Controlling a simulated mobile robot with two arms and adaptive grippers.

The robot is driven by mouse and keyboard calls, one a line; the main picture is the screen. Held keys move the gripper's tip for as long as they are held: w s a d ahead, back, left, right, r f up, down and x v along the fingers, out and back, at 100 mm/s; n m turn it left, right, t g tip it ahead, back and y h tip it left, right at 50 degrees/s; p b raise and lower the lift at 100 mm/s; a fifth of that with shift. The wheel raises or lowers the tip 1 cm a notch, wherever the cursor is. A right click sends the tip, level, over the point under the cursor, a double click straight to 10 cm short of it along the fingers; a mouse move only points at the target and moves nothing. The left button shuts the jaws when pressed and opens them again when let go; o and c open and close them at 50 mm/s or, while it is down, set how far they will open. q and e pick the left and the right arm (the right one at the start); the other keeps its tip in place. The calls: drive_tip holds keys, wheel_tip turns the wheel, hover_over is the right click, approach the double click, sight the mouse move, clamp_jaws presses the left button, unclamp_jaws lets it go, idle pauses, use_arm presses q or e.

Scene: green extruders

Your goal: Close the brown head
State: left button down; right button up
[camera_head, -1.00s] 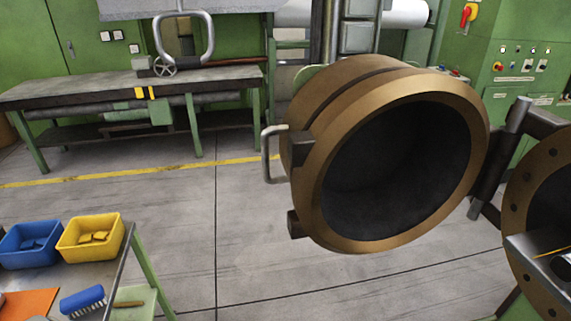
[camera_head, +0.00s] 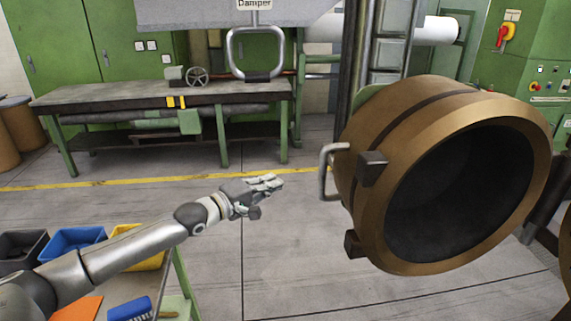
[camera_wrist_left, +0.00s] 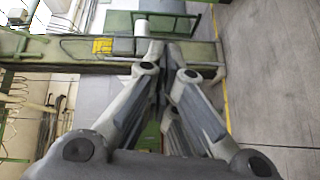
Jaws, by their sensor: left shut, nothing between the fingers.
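The brown head (camera_head: 385,190) is a thick bronze-coloured ring with a dark hollow inside. It hangs swung open on a hinge at the right of the head view. A grey bar handle (camera_head: 327,172) sticks out on its left side. My left gripper (camera_head: 278,183) is shut and empty, to the left of the handle and apart from it. In the left wrist view its fingers (camera_wrist_left: 160,55) meet, and neither the head nor the handle shows there. My right gripper is not in view.
A small table with blue (camera_head: 75,240) and yellow bins (camera_head: 150,262) stands at the lower left, under my left arm. A brown flange (camera_head: 560,250) shows at the right edge. A workbench (camera_head: 165,100) stands at the back. The floor between is clear.

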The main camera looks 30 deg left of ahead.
use_arm(q)
wheel_tip(320, 180, up, 5)
drive_tip(key=s+h, duration=0.1)
drive_tip(key=s, duration=0.1)
drive_tip(key=w+d+p, duration=0.6)
drive_tip(key=w+d, duration=0.1)
drive_tip(key=d, duration=0.1)
drive_tip(key=shift+n+p, duration=0.3)
drive_tip(key=shift+n, duration=0.1)
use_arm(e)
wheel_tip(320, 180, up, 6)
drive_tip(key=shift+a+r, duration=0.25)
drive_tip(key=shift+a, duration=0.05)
use_arm(q)
drive_tip(key=shift+s, duration=0.1)
drive_tip(key=shift+f, duration=0.1)
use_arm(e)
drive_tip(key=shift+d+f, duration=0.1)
